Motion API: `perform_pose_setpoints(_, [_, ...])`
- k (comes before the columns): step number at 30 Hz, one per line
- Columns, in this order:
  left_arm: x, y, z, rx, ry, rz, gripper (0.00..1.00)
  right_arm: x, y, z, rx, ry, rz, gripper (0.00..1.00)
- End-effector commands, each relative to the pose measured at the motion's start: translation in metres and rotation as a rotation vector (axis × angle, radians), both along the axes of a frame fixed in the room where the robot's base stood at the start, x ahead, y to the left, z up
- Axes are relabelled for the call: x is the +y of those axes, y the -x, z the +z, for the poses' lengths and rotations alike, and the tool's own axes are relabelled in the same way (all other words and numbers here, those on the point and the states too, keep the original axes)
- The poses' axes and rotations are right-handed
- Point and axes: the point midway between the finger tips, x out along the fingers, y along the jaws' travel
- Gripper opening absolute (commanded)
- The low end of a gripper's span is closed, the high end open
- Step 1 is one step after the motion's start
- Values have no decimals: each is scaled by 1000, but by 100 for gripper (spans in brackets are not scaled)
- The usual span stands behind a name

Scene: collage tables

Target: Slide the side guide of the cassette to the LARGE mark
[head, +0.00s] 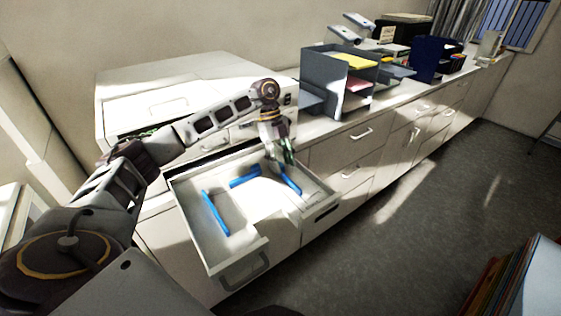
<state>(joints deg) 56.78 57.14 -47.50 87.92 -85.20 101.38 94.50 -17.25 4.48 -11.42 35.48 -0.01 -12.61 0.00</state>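The white cassette (262,240) is pulled out like a drawer below the printer. Three blue guides stand in it: one at the left (215,213), one at the back (244,177) and one at the right (291,181). My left gripper (288,158) points down over the cassette, at the upper end of the right blue guide. It overlaps that guide in the picture; I cannot tell whether it touches it or how wide its fingers are. No LARGE mark can be read at this size. My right gripper is out of view.
The large white printer (165,85) stands behind my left arm. Grey paper trays (322,75) with yellow and pink sheets and dark blue organisers (428,58) stand on the counter to the right. The cabinet fronts (350,160) run along the open grey floor (430,220).

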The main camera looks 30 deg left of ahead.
Motion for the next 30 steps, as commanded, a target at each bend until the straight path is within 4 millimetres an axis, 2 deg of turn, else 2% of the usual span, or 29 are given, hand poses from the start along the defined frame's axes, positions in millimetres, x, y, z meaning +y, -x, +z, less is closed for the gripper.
perform_pose_setpoints(17, [3,-1,6,-1,-1,1,38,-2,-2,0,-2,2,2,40])
perform_pose_setpoints(23, [9,-4,23,-2,0,2,38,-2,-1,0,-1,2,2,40])
perform_pose_setpoints(30, [20,-9,53,-2,0,1,38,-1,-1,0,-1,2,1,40])
